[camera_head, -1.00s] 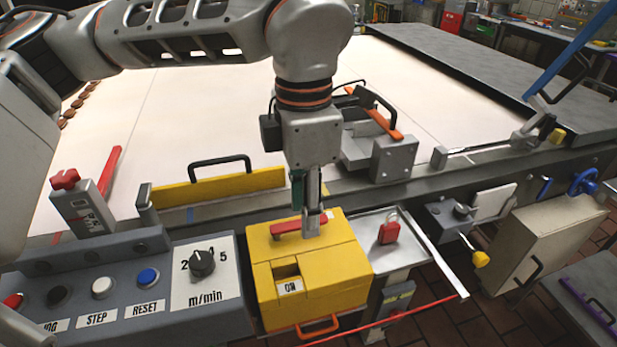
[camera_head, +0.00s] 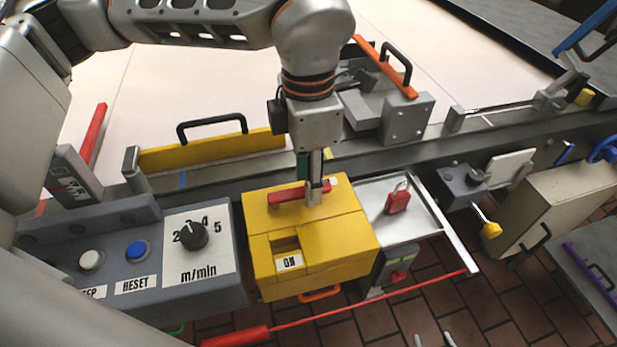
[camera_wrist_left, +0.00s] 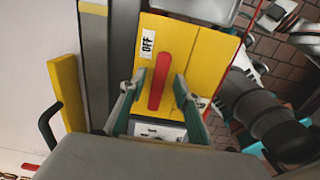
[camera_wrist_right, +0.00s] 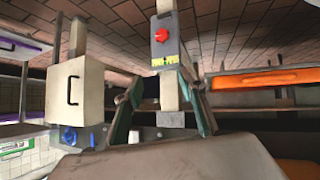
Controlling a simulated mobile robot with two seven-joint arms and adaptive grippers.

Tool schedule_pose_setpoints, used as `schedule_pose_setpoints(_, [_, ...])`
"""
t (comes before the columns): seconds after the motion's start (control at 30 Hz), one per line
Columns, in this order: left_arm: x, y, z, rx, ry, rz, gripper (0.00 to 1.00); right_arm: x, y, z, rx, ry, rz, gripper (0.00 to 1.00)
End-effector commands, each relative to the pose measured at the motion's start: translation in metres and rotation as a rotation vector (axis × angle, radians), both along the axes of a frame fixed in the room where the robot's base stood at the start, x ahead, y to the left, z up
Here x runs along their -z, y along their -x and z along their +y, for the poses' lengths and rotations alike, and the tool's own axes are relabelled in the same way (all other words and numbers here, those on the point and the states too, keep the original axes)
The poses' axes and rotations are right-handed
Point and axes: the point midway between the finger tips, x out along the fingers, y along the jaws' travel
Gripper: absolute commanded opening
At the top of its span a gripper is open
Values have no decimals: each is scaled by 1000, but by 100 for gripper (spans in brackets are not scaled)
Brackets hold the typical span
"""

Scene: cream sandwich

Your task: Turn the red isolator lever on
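The red isolator lever (camera_head: 288,195) lies across the top of a yellow box (camera_head: 350,235). In the left wrist view the lever (camera_wrist_left: 159,80) sits between my left gripper's (camera_wrist_left: 157,82) two fingers, with gaps on both sides, so that gripper is open around it. An OFF label (camera_wrist_left: 147,43) is beside the lever's far end. An ON label (camera_head: 290,262) shows in the box's front recess. In the head view my left gripper (camera_head: 315,192) comes down over the lever and hides part of it. My right gripper (camera_head: 432,341) shows only as tips at the bottom edge; its wrist view shows it open and empty (camera_wrist_right: 158,95).
A control panel (camera_head: 150,290) with a dial is left of the box. A metal tray (camera_head: 425,224) with a red padlock (camera_head: 397,202) is right of it. A yellow guard (camera_head: 212,150) with a black handle stands behind. A red rod (camera_head: 370,297) runs in front.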

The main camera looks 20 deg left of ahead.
Motion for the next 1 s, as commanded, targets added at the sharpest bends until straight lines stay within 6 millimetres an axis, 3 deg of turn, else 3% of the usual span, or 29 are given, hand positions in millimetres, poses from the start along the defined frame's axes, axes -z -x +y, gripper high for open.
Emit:
schedule_pose_setpoints(0.3, [4, 0, 0, -1, 0, 0, 32, -4, -8, -2, 2, 3, -15, 40])
schedule_pose_setpoints(0.43, [4, 0, 0, 0, 0, 0, 1, -4, -8, -2, 2, 2, -14, 40])
schedule_pose_setpoints(0.77, [3, 1, 0, 15, 0, 0, 0, -2, -2, -1, 1, 1, -4, 40])
schedule_pose_setpoints(1.0, [2, 6, -4, 115, 0, -2, 0, -1, 2, 0, -1, -1, 4, 40])
